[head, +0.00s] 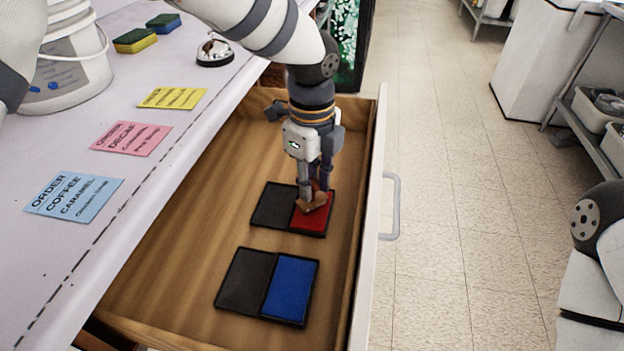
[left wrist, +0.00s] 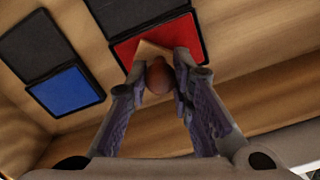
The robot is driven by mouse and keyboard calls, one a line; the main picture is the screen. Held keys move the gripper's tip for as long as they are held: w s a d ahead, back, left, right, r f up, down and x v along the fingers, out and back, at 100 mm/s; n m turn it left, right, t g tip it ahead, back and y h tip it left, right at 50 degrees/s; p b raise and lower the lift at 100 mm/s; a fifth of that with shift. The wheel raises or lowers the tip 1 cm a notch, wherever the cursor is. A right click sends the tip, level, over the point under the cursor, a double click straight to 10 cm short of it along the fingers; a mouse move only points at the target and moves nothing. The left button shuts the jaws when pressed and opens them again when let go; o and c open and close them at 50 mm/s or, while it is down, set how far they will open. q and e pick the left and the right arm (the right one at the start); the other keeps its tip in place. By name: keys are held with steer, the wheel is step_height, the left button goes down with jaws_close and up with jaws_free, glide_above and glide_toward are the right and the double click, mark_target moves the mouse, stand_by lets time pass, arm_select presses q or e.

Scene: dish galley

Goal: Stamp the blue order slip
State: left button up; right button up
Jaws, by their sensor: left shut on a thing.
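The blue order slip (head: 74,196) lies on the white counter at the left of the head view, printed with "ORDER COFFEE CARAMEL". My left gripper (head: 315,190) reaches down into the open drawer and is shut on a wooden stamp (head: 312,204) with a round reddish-brown knob (left wrist: 160,77). The stamp is at the red ink pad (head: 312,219); I cannot tell whether its face touches the ink. The blue ink pad (head: 290,286) lies open nearer in the drawer and also shows in the left wrist view (left wrist: 66,91). My right gripper is not in view.
A pink slip (head: 131,138) and a yellow slip (head: 172,98) lie farther along the counter. A bell (head: 214,52), sponges (head: 135,40) and a white bucket (head: 72,60) stand beyond. The drawer (head: 185,245) has bare floor at its left; its front has a handle (head: 391,206).

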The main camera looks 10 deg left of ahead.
arm_select(q)
steer(key=shift+f, duration=0.55)
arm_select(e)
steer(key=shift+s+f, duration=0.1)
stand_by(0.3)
arm_select(q)
steer(key=shift+f, duration=0.1)
stand_by(0.8)
steer(key=shift+r+p, duration=0.85)
steer(key=shift+r, duration=2.75)
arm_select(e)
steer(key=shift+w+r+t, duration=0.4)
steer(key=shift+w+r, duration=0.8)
